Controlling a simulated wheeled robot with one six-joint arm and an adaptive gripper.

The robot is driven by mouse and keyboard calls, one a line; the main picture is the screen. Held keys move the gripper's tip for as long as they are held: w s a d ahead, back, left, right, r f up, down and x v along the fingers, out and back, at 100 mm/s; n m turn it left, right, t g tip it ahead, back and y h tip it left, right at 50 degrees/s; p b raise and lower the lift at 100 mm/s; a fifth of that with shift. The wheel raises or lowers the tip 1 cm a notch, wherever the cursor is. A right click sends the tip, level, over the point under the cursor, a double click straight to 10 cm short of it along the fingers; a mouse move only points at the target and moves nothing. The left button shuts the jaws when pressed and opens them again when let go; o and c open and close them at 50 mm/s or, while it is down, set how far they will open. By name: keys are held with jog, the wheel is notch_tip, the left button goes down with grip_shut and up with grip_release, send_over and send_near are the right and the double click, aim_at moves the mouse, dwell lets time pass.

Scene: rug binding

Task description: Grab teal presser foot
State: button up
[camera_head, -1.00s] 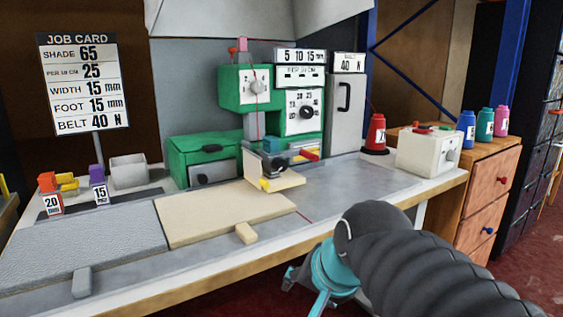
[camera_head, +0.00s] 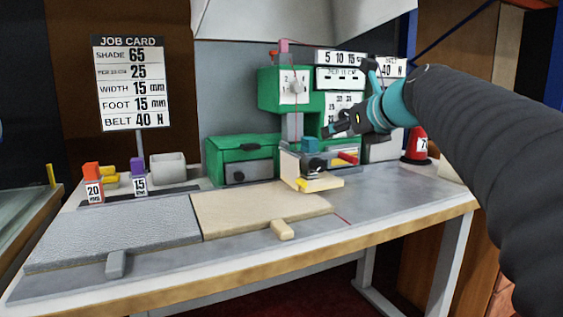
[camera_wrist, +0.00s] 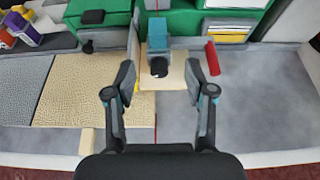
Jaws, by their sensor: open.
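The teal presser foot (camera_head: 310,144) is a small blocky teal piece at the front of the green machine, above a black round knob (camera_head: 313,163). In the wrist view the teal presser foot (camera_wrist: 158,43) lies beyond the fingertips, near the middle, with the black knob (camera_wrist: 158,68) nearer to me. My gripper (camera_head: 334,130) is just to the right of the foot in the head view. In the wrist view my gripper (camera_wrist: 161,76) has its two fingers spread apart with nothing held between them. I cannot tell the exact distance to the foot.
A red lever (camera_wrist: 212,58) is right of the foot. A cream block (camera_head: 321,182) lies below it. The green machine (camera_head: 285,95) stands behind. The beige mat (camera_head: 250,209) and grey mat (camera_head: 120,238) lie left. The grey tabletop (camera_head: 390,195) is clear at right.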

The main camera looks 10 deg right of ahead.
aim_at(314, 141)
jog(key=b+x, duration=0.1)
jog(key=x, duration=1.2)
jog(key=shift+w+a+f, duration=0.15)
jog(key=shift+a+f, duration=0.05)
jog(key=shift+a, duration=0.05)
grip_shut()
